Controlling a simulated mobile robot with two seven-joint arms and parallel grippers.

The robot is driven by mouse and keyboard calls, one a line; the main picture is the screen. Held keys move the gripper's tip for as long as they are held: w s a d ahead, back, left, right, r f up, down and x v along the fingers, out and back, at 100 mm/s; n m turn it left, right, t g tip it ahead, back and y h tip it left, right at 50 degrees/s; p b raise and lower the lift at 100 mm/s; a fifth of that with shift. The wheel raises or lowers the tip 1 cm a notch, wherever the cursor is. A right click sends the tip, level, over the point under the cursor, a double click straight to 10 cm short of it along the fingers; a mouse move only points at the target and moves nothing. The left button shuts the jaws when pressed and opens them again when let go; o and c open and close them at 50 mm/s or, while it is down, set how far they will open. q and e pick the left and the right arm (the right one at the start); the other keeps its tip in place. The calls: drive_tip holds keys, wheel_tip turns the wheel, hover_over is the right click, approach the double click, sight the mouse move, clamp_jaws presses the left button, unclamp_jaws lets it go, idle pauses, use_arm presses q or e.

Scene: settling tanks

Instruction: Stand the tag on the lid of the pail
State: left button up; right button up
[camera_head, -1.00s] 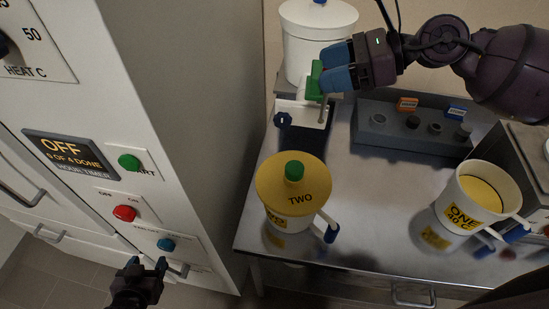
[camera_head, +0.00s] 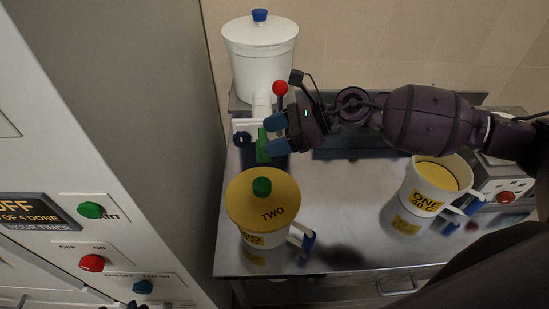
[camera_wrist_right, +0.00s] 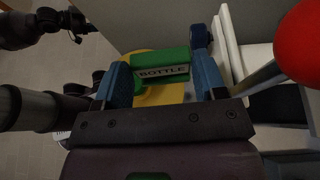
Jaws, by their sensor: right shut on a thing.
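The green tag (camera_head: 262,146), marked BOTTLE in the right wrist view (camera_wrist_right: 163,72), is gripped between the blue fingers of my right gripper (camera_head: 272,138). It is in the air, just behind and above the lid in the picture, apart from it. The pail marked TWO (camera_head: 262,240) stands on the steel bench with a yellow lid (camera_head: 245,205) and a green knob (camera_head: 262,186) on it. In the wrist view the yellow lid (camera_wrist_right: 165,95) shows partly behind the tag. My left gripper (camera_wrist_right: 80,28) is at the wrist view's top left, its fingers looking apart.
A white tank (camera_head: 260,60) with a blue-knobbed lid stands behind. A red-balled lever (camera_head: 280,88) rises close beside my right gripper. An open pail marked ONE (camera_head: 430,190) stands right. The cabinet (camera_head: 60,130) is at left. Bench between the pails is clear.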

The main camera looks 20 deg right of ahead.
wheel_tip(320, 180, down, 8)
drive_tip(key=shift+r, duration=0.15)
idle(0.3)
drive_tip(key=shift+b, duration=0.3)
drive_tip(key=o, duration=0.6)
